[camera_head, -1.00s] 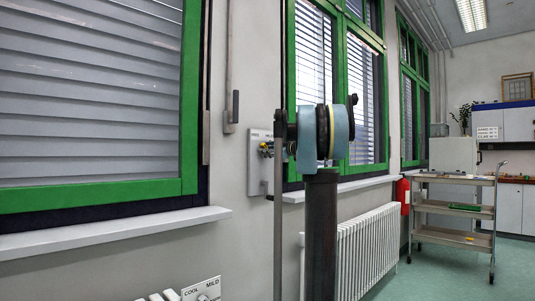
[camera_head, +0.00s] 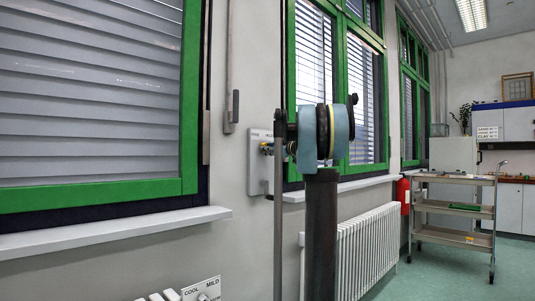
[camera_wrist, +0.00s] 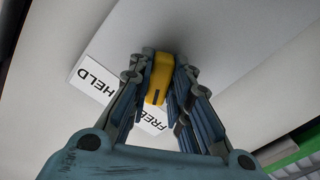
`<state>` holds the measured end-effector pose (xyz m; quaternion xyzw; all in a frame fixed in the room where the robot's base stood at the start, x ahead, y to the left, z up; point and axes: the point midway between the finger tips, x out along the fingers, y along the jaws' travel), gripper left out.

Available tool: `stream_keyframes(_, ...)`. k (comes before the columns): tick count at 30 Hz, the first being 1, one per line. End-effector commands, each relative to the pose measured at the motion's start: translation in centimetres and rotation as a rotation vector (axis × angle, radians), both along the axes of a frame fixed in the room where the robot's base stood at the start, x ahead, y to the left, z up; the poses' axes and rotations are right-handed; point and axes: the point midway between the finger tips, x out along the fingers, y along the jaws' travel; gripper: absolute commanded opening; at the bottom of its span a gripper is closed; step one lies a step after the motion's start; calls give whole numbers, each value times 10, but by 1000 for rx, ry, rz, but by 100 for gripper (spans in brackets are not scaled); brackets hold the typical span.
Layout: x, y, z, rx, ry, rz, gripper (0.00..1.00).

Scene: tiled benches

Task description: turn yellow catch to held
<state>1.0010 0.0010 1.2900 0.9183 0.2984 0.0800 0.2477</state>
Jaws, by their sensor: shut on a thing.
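The yellow catch (camera_wrist: 159,77) shows in the wrist view, upright in the picture, with a dark line on its lower end. That end points down toward the FREE label (camera_wrist: 152,122), which my fingers partly cover. The HELD label (camera_wrist: 95,79) is to the left of the catch. My gripper (camera_wrist: 160,82) has a finger on each side of the catch and is shut on it. In the head view, the wall plate (camera_head: 254,176) stands behind my arm, with small labels along its top. The catch is hard to make out there.
A second plate marked COOL and MILD (camera_head: 203,290) is at the bottom left. A window sill (camera_head: 110,232) juts out on the left. A white radiator (camera_head: 366,248) stands below the window, and a grey trolley (camera_head: 455,180) is at the right. The green floor there is partly clear.

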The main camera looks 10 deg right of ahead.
Motion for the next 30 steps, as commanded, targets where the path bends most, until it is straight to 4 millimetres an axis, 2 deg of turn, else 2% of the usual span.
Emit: stream_keyframes(30, -1, 1, 1, 764, 551, -4, 0)
